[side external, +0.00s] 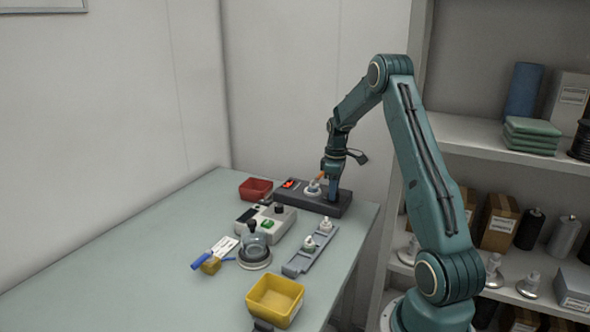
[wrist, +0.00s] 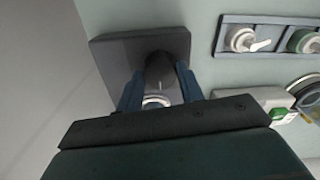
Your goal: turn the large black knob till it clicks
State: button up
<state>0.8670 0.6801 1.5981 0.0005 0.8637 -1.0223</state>
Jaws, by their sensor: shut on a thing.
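The large black knob (wrist: 160,75) stands on a dark grey base and carries a thin white mark. In the wrist view my gripper (wrist: 158,82) has one blue finger on each side of it and is shut on it. In the side view my gripper (side external: 332,192) points down at the right part of the dark base (side external: 325,208), and the knob is hidden behind the fingers. The base also shows in the wrist view (wrist: 105,50). A red light (side external: 289,184) glows at the base's left end. Whether the knob has turned cannot be told.
A white round part (side external: 313,188) sits on the base close beside my fingers. In front are a light box (side external: 265,222) with a small black knob and green button, and a grey rail (side external: 300,260) with capped parts. Red (side external: 256,190) and yellow (side external: 275,300) bins stand nearby. The table's left is clear.

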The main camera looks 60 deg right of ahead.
jog(key=m, duration=0.6)
jog(key=shift+m, duration=0.3)
jog(key=m, duration=1.2)
jog(key=shift+m, duration=0.3)
jog(key=m, duration=0.5)
jog(key=shift+r, duration=0.1)
jog(key=o, duration=1)
